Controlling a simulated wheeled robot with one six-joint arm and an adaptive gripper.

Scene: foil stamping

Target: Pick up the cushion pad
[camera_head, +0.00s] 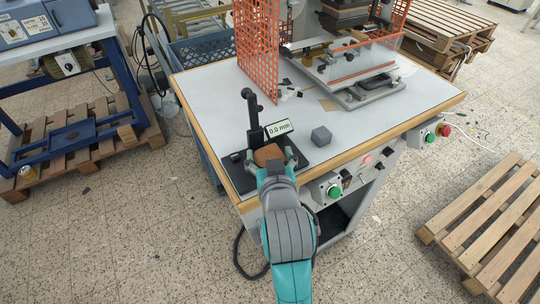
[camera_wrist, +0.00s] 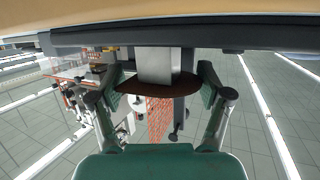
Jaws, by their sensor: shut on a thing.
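The cushion pad (camera_head: 267,154) looks like a brown, flat piece at the thickness gauge near the table's front left. My gripper (camera_head: 270,157) reaches in from the front with one finger on each side of the pad and is shut on it. In the wrist view the pad (camera_wrist: 158,83) shows as a dark brown rounded edge between the two fingers (camera_wrist: 160,86). A grey block-like part (camera_wrist: 158,63) sits right against it there. Whether the pad touches the gauge's base below is hidden by my gripper.
The black gauge (camera_head: 254,118) with a "0.0 mm" display (camera_head: 279,128) stands just behind the pad. A grey cube (camera_head: 321,137) sits to the right. The stamping press (camera_head: 350,65) and orange mesh guards (camera_head: 257,50) fill the table's back. The table's middle right (camera_head: 400,115) is clear.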

